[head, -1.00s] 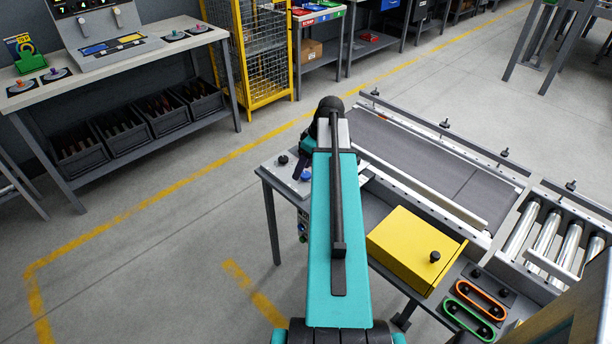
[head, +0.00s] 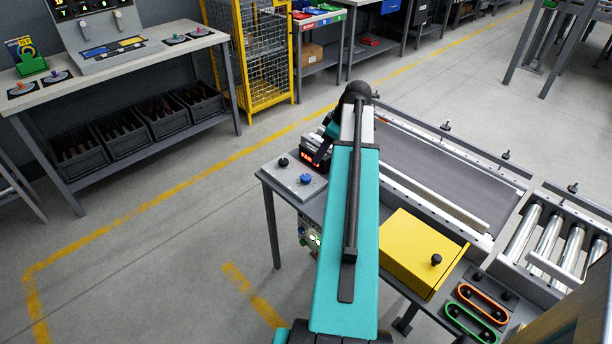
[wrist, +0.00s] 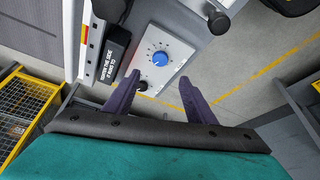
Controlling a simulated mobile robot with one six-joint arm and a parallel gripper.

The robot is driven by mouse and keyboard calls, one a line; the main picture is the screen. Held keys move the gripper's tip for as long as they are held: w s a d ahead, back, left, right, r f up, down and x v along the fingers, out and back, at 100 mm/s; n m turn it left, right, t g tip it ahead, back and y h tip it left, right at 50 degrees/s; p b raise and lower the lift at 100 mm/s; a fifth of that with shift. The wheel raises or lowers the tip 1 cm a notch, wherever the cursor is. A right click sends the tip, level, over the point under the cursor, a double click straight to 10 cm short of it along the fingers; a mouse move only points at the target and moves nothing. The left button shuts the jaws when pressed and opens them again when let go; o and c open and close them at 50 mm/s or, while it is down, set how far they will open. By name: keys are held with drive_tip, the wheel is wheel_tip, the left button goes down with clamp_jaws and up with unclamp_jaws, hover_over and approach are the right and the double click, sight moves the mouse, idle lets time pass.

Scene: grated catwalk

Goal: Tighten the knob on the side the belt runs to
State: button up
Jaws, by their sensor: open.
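In the wrist view my gripper (wrist: 160,88) is open and empty, its two purple fingers apart. A white plate (wrist: 172,42) with a blue dial knob (wrist: 160,58) lies beyond the fingertips. A small black knob (wrist: 142,85) sits beside the left finger; contact cannot be told. Another black knob (wrist: 219,24) is at the upper right, and a dark rounded part (wrist: 108,8) is at the top. The belt (wrist: 30,32) is at the upper left. In the head view the dark belt (head: 440,165) lies right of my arm, which hides its near end.
A black box (wrist: 115,55) with white lettering, partly readable as "the side it runs to", stands beside the plate. A red-lit display (head: 310,160) stands behind it in the head view. A yellow box (head: 415,250) and rollers (head: 545,235) are to the right.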

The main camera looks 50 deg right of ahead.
sight(306, 177)
drive_tip(key=shift+p+x, duration=1.25)
drive_tip(key=shift+x, duration=5.3)
drive_tip(key=c, duration=1)
drive_tip(key=shift+s+a, duration=0.15)
drive_tip(key=shift+a, duration=0.3)
drive_tip(key=shift+d, duration=0.35)
drive_tip(key=shift+c, duration=0.2)
